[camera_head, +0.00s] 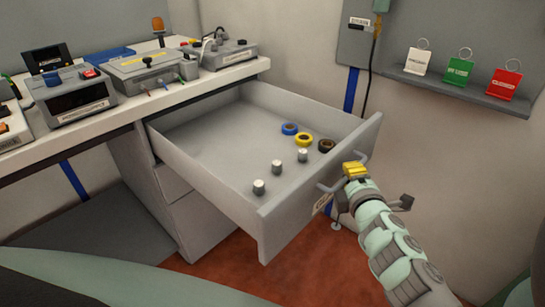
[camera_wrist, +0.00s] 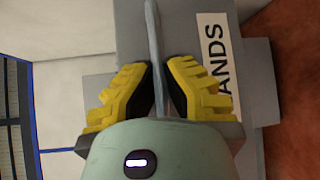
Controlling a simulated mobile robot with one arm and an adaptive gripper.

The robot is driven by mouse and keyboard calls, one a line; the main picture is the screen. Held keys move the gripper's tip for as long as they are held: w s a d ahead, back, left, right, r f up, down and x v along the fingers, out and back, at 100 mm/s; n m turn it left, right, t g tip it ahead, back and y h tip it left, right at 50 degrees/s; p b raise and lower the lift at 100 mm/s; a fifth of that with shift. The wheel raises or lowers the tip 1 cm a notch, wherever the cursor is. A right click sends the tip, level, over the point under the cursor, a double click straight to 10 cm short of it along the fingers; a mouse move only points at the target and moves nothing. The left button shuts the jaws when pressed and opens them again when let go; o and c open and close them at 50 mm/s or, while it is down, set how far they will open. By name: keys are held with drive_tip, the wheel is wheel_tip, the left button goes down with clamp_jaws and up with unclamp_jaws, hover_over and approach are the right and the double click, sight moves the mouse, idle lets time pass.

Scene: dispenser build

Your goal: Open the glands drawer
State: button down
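The glands drawer (camera_head: 285,226) stands pulled far out from the white-topped bench. Its grey front has a bar handle (camera_head: 330,187) and a partly hidden label, which reads "ANDS" in the wrist view (camera_wrist: 214,55). My gripper (camera_head: 354,170) is at the drawer front. In the wrist view the yellow fingers with black pads (camera_wrist: 166,82) lie on both sides of the handle bar (camera_wrist: 153,35), closed in on it. Inside the drawer are blue (camera_head: 289,128), yellow (camera_head: 303,139) and brown (camera_head: 326,145) rings and three small metallic cylinders (camera_head: 276,167).
Several devices, including a grey box (camera_head: 150,70), stand on the bench top (camera_head: 100,113). Closed drawers (camera_head: 172,183) sit below the open one. A wall shelf (camera_head: 455,95) holds white, green and red tags. Reddish floor (camera_head: 300,275) lies clear before the drawer.

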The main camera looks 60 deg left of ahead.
drive_tip(key=shift+w+d+f, duration=0.25)
drive_tip(key=shift+d, duration=0.05)
drive_tip(key=c, duration=1.3)
unclamp_jaws()
drive_tip(key=shift+r, duration=0.1)
drive_tip(key=shift+o, duration=1.4)
drive_tip(key=shift+a+r, duration=0.1)
drive_tip(key=shift+s, duration=0.1)
drive_tip(key=v, duration=0.7)
drive_tip(key=shift+s, duration=0.15)
